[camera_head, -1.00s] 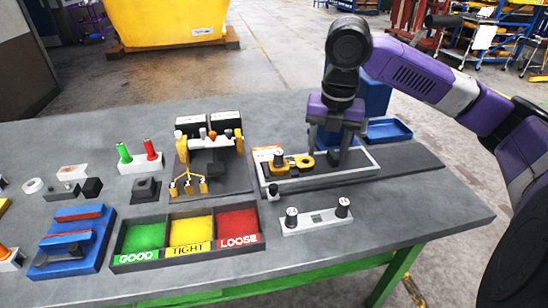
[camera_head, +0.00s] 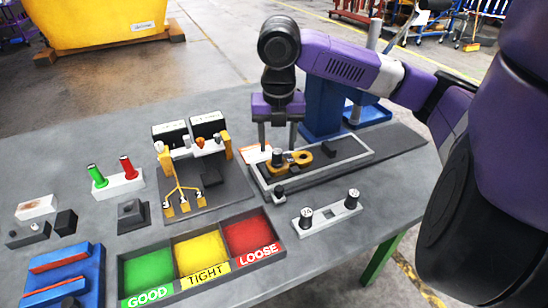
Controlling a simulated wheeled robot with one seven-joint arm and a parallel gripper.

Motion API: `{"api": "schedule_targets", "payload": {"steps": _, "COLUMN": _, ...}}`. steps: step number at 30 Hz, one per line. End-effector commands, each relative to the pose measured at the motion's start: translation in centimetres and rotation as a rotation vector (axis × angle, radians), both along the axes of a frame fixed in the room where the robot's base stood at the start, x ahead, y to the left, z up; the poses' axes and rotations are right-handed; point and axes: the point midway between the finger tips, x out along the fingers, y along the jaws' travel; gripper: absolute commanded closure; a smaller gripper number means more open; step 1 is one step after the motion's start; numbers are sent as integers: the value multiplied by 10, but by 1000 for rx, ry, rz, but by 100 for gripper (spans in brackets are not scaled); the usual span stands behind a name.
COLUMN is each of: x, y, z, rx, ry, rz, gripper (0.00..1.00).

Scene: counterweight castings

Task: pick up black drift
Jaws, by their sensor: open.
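No thing is labelled as the black drift, and I cannot tell for certain which black piece it is. A short black cylinder (camera_head: 277,156) stands upright at the left end of a yellow-orange link part (camera_head: 318,153) in a shallow grey tray (camera_head: 345,158). I cannot tell the height gap. Another small black knob (camera_head: 279,190) stands at the tray's front left corner.
A pale holder (camera_head: 329,216) with two black-capped pins stands in front of the tray. The GOOD, TIGHT and LOOSE bins (camera_head: 203,262) lie front left. A fixture with yellow posts (camera_head: 229,151) is close left of my gripper. A blue box (camera_head: 322,108) stands behind.

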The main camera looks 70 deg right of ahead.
Motion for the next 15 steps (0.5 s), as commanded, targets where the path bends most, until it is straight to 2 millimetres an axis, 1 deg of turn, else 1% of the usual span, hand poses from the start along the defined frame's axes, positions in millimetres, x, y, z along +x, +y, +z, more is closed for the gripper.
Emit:
{"api": "schedule_targets", "payload": {"steps": 6, "x": 2, "y": -6, "z": -30, "rx": 2, "ry": 1, "rz": -1, "gripper": 47}}
{"api": "schedule_targets", "payload": {"steps": 9, "x": 3, "y": -7, "z": -41, "rx": 2, "ry": 1, "rz": -1, "gripper": 47}}
{"api": "schedule_targets", "payload": {"steps": 12, "x": 3, "y": -8, "z": -46, "rx": 0, "ry": -1, "rz": 0, "gripper": 47}}
{"api": "schedule_targets", "payload": {"steps": 15, "x": 3, "y": -8, "z": -47, "rx": -1, "ry": -1, "rz": 0, "gripper": 47}}
